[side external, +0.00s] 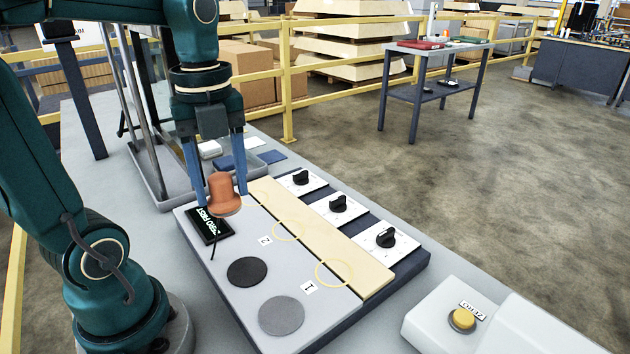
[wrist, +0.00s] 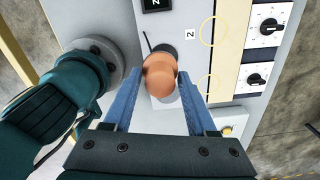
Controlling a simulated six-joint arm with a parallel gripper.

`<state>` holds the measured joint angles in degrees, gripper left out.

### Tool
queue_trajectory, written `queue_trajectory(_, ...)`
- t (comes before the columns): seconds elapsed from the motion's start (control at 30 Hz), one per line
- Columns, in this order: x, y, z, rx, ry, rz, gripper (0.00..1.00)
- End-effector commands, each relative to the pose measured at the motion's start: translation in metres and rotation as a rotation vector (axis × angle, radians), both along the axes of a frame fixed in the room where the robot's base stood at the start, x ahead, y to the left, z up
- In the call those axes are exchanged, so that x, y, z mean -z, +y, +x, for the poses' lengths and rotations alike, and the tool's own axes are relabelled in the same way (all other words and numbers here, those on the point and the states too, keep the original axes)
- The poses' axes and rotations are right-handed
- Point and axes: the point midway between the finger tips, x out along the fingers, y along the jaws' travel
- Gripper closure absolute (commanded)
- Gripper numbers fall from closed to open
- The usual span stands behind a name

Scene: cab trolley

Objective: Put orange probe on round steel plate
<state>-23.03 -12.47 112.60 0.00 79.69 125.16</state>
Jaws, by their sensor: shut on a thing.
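My gripper (side external: 217,190) is shut on the orange probe (side external: 225,196), its blue fingers on either side of it. The probe is held above the grey panel, near its black display, with a dark cable hanging below. The round steel plate (side external: 281,316) is a flat grey disc at the panel's near end, beside label 1, and is empty. A black disc (side external: 247,272) lies beyond it, by label 2.
The black display (side external: 209,226) is on the panel's far left. A cream strip (side external: 330,245) with yellow rings and several black knobs (side external: 338,204) lie to the right. A yellow button on a white box (side external: 462,319) stands near right. A grey tray (side external: 165,190) is behind.

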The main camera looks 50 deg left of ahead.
Motion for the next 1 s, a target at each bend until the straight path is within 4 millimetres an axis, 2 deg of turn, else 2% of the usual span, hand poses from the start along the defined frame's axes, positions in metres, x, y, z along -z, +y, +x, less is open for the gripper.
queue_trajectory(0.23,0.006,-0.020,0.002,0.062,0.005,-0.002,1.00)
queue_trajectory(0.8,0.059,-0.107,0.004,0.061,0.007,0.000,1.00)
queue_trajectory(1.0,0.070,-0.125,0.006,0.054,0.004,-0.001,1.00)
